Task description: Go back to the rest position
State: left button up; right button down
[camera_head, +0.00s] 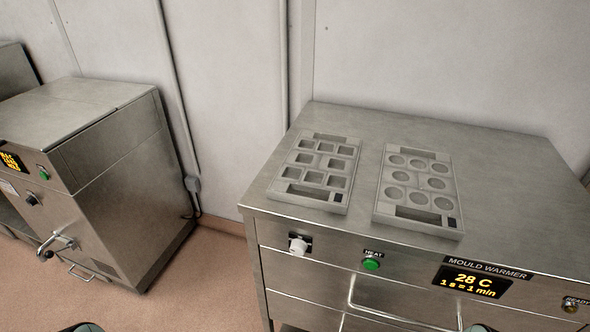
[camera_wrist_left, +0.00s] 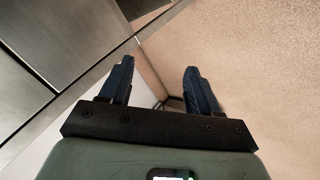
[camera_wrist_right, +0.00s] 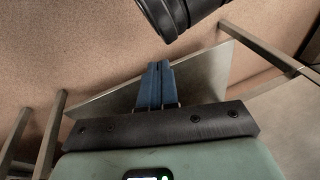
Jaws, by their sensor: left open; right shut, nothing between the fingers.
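My left gripper (camera_wrist_left: 157,82) shows in the left wrist view with its two dark blue fingers apart and nothing between them. Floor lies beyond the fingers, with steel panels to the left. My right gripper (camera_wrist_right: 155,72) shows in the right wrist view with its blue fingers together and nothing held. A dark cylindrical part stands just beyond its fingertips, at the top of that view. In the head view neither gripper's fingers show; only small green-grey parts of mine appear at the bottom edge.
The steel mould warmer (camera_head: 500,180) stands at right, reading 28 C. On it lie a square-cavity mould (camera_head: 349,137) and a round-cavity mould (camera_head: 449,172). A steel machine (camera_head: 130,180) with a handle stands at left. Floor (camera_head: 190,290) is clear between them.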

pick_arm(q)
jog(key=s+f+m+g, duration=0.2)
jog(key=s+f+g, duration=0.3)
jog(key=s+f, duration=0.55)
jog(key=s+d+r+g+p, duration=0.1)
jog(key=s+r+p, duration=0.3)
jog(key=r+p, duration=0.6)
jog(key=s+d+r+g+p, duration=0.2)
jog(key=s+d+r+p, duration=0.2)
jog(key=r+p, duration=0.6)
jog(key=shift+s+r+m+h, duration=0.3)
jog(key=shift+s+m+h, duration=0.1)
jog(key=shift+s, duration=0.05)
pick_arm(e)
jog(key=s+a+r+g, duration=0.1)
jog(key=s+r, duration=0.2)
jog(key=r, duration=0.3)
jog(key=s+a+r+g+y, duration=0.1)
jog(key=s+a+r, duration=0.1)
jog(key=r, duration=0.5)
jog(key=s+a+r+n+g, duration=0.1)
jog(key=s+a+r+g, duration=0.1)
jog(key=s+r, duration=0.2)
notch_tip(320, 180, up, 4)
jog(key=shift+s+f+y, duration=0.25)
jog(key=shift+y, duration=0.05)
pick_arm(q)
jog(key=shift+s, duration=0.1)
pick_arm(e)
jog(key=shift+s+f, duration=0.1)
